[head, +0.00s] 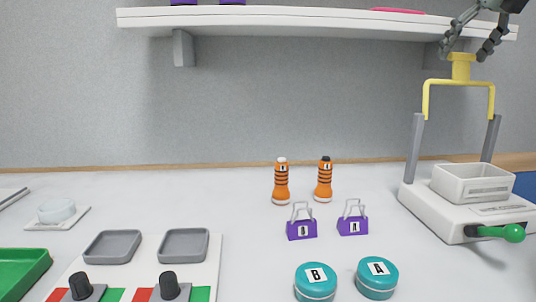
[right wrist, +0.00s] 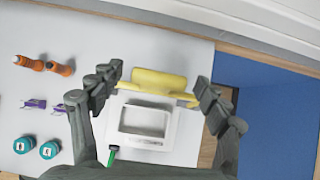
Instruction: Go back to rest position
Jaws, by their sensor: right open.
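My right gripper (head: 467,54) is at the top right of the head view, in front of the shelf's right end. Its fingers are apart, just above the yellow handle (head: 461,70) of a white device (head: 420,200) with grey posts. In the right wrist view my open gripper (right wrist: 157,82) has one finger on each side of the yellow handle (right wrist: 160,80), with nothing clamped between them. Whether a finger touches the handle cannot be told. My left gripper is in neither view.
The shelf (head: 300,17) runs along the wall close to the right gripper. A white tray (head: 472,184) sits on the device, beside a green knob (head: 514,233). Orange bottles (head: 281,185), purple clips (head: 301,230) and teal tins (head: 315,284) stand left of it.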

